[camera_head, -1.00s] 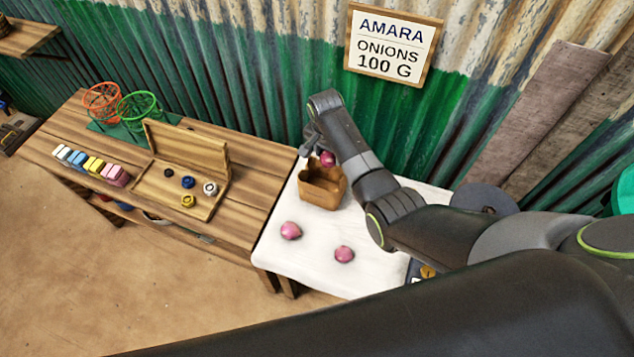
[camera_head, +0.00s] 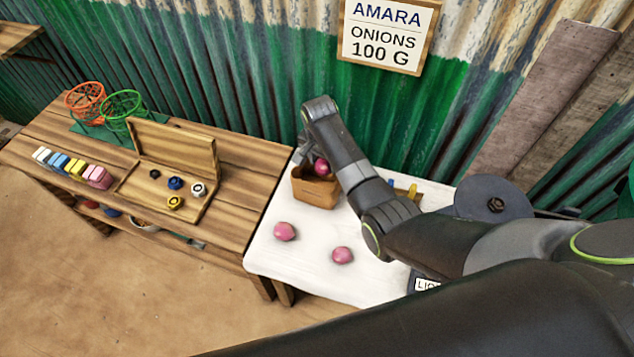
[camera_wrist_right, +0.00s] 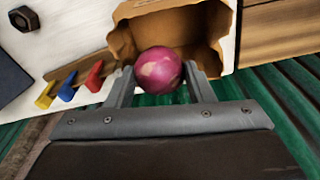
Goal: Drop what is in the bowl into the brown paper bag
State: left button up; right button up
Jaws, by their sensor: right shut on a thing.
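The brown paper bag (camera_head: 316,192) stands open on the white tabletop, near its left edge. My right gripper (camera_head: 316,160) is shut on a pink onion (camera_head: 322,168) at the bag's mouth. In the right wrist view, the onion (camera_wrist_right: 159,70) sits between both fingers of the gripper (camera_wrist_right: 160,80), with the open bag (camera_wrist_right: 215,25) just beyond it. I cannot tell how far the onion is inside the rim. Two other pink onions, one left (camera_head: 285,231) and one right (camera_head: 343,255), lie on the white top. I cannot make out a bowl. My left gripper is not in view.
A dark round disc (camera_head: 482,192) is right of my forearm. Red, blue and yellow pieces (camera_wrist_right: 66,91) lie beside the bag. A wooden table (camera_head: 240,170) with an open wooden box (camera_head: 150,195) stands to the left. Corrugated wall (camera_head: 260,90) rises behind.

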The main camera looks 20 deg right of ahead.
jog(key=o, duration=1.1)
jog(key=shift+s+a+r+p, duration=0.25)
jog(key=shift+r+p, duration=0.45)
jog(key=shift+r, duration=2.2)
jog(key=shift+s+a+r+p, duration=0.25)
jog(key=shift+r+p, duration=0.45)
jog(key=shift+r, duration=2.2)
jog(key=shift+s+a+r+p, duration=0.25)
jog(key=shift+r+p, duration=0.45)
jog(key=shift+r, duration=2.2)
jog(key=shift+f, duration=0.1)
